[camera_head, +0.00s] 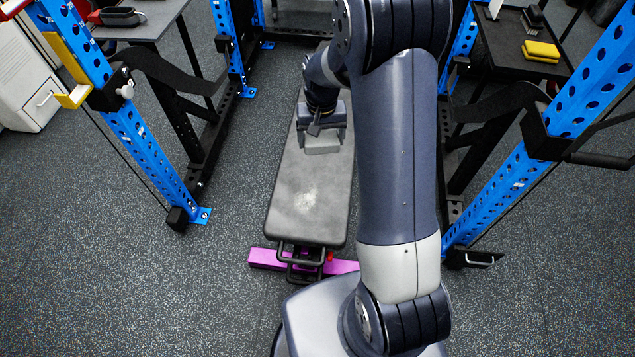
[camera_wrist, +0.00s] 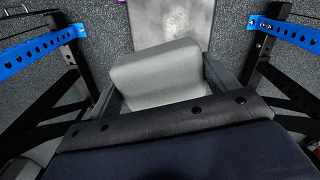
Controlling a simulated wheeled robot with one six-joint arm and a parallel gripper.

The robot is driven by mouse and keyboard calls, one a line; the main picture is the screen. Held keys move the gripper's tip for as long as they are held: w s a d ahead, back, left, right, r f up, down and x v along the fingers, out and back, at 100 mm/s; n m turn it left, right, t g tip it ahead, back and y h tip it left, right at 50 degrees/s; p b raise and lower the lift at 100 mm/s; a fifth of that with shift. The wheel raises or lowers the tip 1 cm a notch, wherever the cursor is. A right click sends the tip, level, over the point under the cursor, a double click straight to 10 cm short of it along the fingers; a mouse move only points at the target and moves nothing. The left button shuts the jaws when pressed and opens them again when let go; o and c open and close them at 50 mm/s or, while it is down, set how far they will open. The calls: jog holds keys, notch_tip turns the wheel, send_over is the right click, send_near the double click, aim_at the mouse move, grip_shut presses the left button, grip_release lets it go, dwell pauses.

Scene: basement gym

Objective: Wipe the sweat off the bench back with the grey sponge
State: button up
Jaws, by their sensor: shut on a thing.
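The grey sponge (camera_wrist: 158,75) is between the two fingers of my gripper (camera_wrist: 165,95) in the wrist view. In the head view my gripper (camera_head: 321,138) is shut on the sponge (camera_head: 322,144) over the far part of the bench back (camera_head: 280,203). Whether the sponge touches the pad is not clear. A pale, whitish sweat patch (camera_head: 306,198) lies on the near part of the pad, nearer the camera than the sponge. The patch (camera_wrist: 187,20) also shows at the top of the wrist view.
Blue rack uprights stand left (camera_head: 150,150) and right (camera_head: 530,165) of the bench. A dark side table (camera_head: 500,62) at the upper right holds a yellow sponge (camera_head: 541,51). A grey table (camera_head: 140,28) stands at the upper left with a dark strap-like item (camera_head: 122,17). Floor left of the bench is clear.

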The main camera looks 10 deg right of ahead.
jog(key=w+f+m+b, duration=0.2)
jog(key=f+b, duration=0.7)
jog(key=f, duration=0.2)
jog(key=w+f+m+b, duration=0.1)
jog(key=w+f+b, duration=0.1)
jog(key=f+b, duration=0.9)
jog(key=b, duration=0.3)
send_over(317, 193)
jog(key=shift+f, duration=3.3)
jog(key=shift+f+b, duration=0.75)
jog(key=shift+f, duration=0.2)
